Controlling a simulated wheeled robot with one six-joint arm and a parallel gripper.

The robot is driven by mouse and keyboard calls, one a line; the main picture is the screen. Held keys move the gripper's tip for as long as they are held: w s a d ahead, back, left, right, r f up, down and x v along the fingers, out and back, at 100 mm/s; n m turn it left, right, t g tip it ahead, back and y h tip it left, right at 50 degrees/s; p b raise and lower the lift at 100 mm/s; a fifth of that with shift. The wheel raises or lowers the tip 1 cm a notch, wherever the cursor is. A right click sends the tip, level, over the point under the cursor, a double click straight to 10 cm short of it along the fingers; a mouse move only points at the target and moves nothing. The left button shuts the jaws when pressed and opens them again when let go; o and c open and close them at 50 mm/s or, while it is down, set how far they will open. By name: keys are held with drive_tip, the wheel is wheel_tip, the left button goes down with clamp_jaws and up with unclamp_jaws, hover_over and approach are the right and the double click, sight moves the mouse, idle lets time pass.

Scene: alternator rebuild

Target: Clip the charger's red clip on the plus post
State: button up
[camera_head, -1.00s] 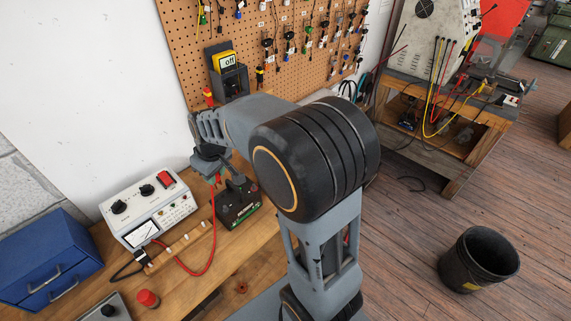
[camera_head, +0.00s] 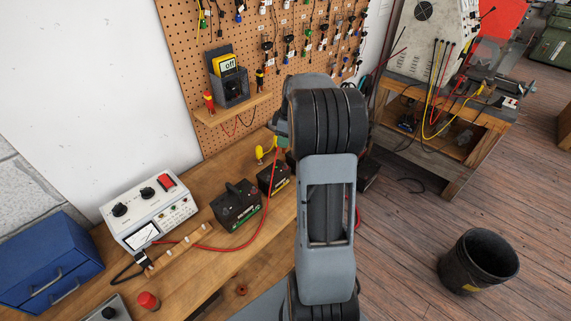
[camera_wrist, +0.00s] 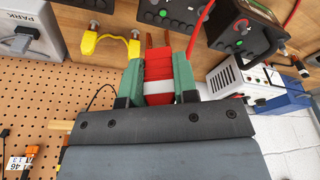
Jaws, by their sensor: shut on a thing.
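In the wrist view, the red clip (camera_wrist: 158,68) with a white band is between my gripper's (camera_wrist: 158,75) two green fingers, which are shut on it. Its copper-coloured jaws point toward the batteries' side, apart from any post I can see. A red cable (camera_head: 268,190) runs from the charger (camera_head: 150,210) across the bench up to my gripper, which my arm mostly hides in the head view. Black batteries stand on the bench: one with a green label (camera_head: 237,207), one beside it (camera_head: 273,178), and one partly behind my arm. Which post is plus cannot be told.
A yellow clamp-like thing (camera_wrist: 106,44) is close to the clip; a grey box marked PARK (camera_wrist: 30,32) stands beside it. A wall shelf (camera_head: 232,108) holds a meter. A blue drawer cabinet (camera_head: 50,262) is at left.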

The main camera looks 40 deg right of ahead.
drive_tip(key=b, duration=0.4)
hover_over(285, 164)
drive_tip(key=shift+f, duration=2.6)
drive_tip(key=shift+f+b, duration=0.15)
drive_tip(key=shift+b, duration=0.15)
drive_tip(key=shift+f+b, duration=0.85)
drive_tip(key=shift+f, duration=0.25)
drive_tip(key=o, duration=0.8)
wheel_tip(285, 164, up, 9)
drive_tip(key=p, duration=0.5)
drive_tip(key=shift+f+p, duration=0.2)
drive_tip(key=shift+p, duration=0.15)
